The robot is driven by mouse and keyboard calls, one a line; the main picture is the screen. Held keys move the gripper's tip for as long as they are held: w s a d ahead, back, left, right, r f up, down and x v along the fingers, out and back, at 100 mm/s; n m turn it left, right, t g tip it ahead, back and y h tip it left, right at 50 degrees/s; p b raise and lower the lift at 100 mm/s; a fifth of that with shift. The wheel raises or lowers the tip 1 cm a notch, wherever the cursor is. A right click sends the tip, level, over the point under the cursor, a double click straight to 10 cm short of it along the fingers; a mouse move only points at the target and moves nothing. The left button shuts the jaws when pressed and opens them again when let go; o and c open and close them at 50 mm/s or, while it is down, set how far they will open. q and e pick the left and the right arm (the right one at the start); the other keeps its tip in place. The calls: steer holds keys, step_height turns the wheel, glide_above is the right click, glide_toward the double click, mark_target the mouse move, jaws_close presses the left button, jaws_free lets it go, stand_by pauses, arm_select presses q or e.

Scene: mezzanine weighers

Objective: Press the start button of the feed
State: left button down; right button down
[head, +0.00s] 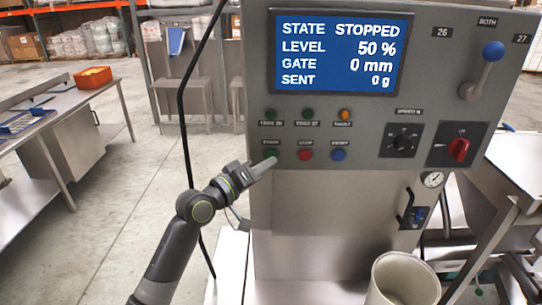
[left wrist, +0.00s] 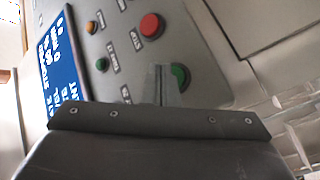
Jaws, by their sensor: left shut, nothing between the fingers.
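The grey control panel (head: 256,80) faces me, with a blue screen (head: 341,52) reading STATE STOPPED, LEVEL 50 %, GATE 0 mm, SENT 0 g. The green start button (head: 271,152) is at the left of the lower row, beside a red stop button (head: 305,154) and a blue button (head: 338,154). My left gripper (head: 268,164) is shut and empty, its tip at the start button's lower edge. In the left wrist view the shut fingers (left wrist: 161,82) partly overlap the green button (left wrist: 181,74); the red button (left wrist: 151,25) shows above. I cannot tell whether they touch. My right gripper is out of view.
Above the buttons are two green lamps and an orange one (head: 345,114). A black dial (head: 403,142), a red switch (head: 459,149) and a blue-knobbed lever (head: 492,52) lie right. A pale bin (head: 404,275) stands below. Open floor lies left, before a bench with an orange box (head: 93,78).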

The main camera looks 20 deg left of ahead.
arm_select(q)
steer(key=shift+w, duration=0.15)
stand_by(0.6)
steer(key=shift+w+a, duration=0.1)
steer(key=shift+w, duration=0.15)
steer(key=shift+w+a+b, duration=0.1)
steer(key=shift+w+b, duration=0.25)
steer(key=shift+w, duration=0.05)
stand_by(0.6)
steer(key=shift+s, duration=0.15)
steer(key=shift+s+d+p, duration=0.2)
steer(key=shift+s+p, duration=0.25)
steer(key=shift+s, duration=0.25)
steer(key=s+p, duration=0.1)
steer(key=s, duration=0.1)
steer(key=s+d+p, duration=0.1)
steer(key=s, duration=0.1)
steer(key=shift+s+d, duration=0.2)
steer(key=shift+s, duration=0.15)
